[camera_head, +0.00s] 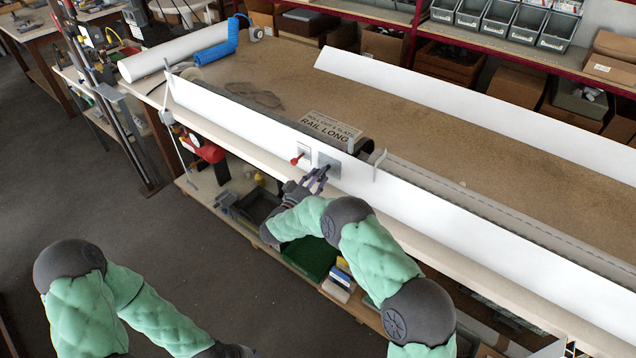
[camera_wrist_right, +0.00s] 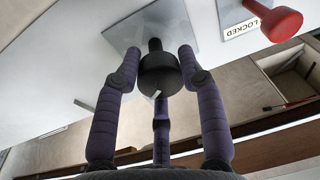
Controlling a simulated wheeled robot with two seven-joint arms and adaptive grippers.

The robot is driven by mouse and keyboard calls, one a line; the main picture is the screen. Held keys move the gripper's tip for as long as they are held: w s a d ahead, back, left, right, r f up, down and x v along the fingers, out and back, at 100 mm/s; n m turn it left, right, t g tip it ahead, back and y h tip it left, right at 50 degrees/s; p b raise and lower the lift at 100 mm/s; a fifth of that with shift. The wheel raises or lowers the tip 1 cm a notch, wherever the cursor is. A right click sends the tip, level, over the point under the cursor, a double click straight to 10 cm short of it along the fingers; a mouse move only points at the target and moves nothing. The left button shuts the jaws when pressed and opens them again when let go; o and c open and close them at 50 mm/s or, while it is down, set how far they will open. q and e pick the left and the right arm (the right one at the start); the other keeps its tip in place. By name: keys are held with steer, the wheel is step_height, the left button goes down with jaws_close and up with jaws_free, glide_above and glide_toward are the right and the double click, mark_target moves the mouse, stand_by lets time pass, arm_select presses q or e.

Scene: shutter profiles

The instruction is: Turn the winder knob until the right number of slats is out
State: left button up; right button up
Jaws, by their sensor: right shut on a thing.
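The dark winder knob (camera_wrist_right: 158,75) sticks out from a grey square plate (camera_wrist_right: 150,32) on the white front panel (camera_head: 235,118). My right gripper (camera_head: 318,183) is at the knob, and its purple fingers (camera_wrist_right: 160,78) close around it in the wrist view. A red lever (camera_head: 295,161) stands left of the plate; beside it in the wrist view is a label reading LOCKED (camera_wrist_right: 243,29). A sign (camera_head: 330,128) reads roughly ROLL OUT, a blurred number, SLATS, RAIL LONG. A grey slat strip (camera_head: 480,205) runs right behind the panel. My left gripper (camera_head: 228,351) is mostly cut off below.
The brown bench top (camera_head: 430,130) is mostly clear. A white panel (camera_head: 460,105) stands along its back. A blue coiled hose (camera_head: 215,52) and white tube (camera_head: 172,52) lie far left. Bins and boxes fill the red shelf behind. A green crate (camera_head: 312,255) sits below.

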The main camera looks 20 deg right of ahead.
steer(key=m+b, duration=0.3)
steer(key=m, duration=0.1)
steer(key=m+h+b, duration=0.1)
steer(key=m+b, duration=0.2)
steer(key=m, duration=0.1)
steer(key=shift+w+g, duration=0.1)
steer(key=shift+g, duration=0.3)
steer(key=m+b, duration=0.3)
steer(key=m, duration=0.1)
steer(key=shift+m+g+h, duration=0.3)
steer(key=shift+g, duration=0.1)
steer(key=m+b, duration=0.3)
steer(key=m, duration=0.1)
steer(key=shift+g, duration=0.4)
steer(key=shift+m+b, duration=0.6)
steer(key=shift+m, duration=0.4)
steer(key=shift+r+m+b, duration=0.15)
steer(key=shift+m+b, duration=0.15)
steer(key=shift+m, duration=0.6)
steer(key=shift+m+g, duration=0.5)
steer(key=shift+m, duration=1.8)
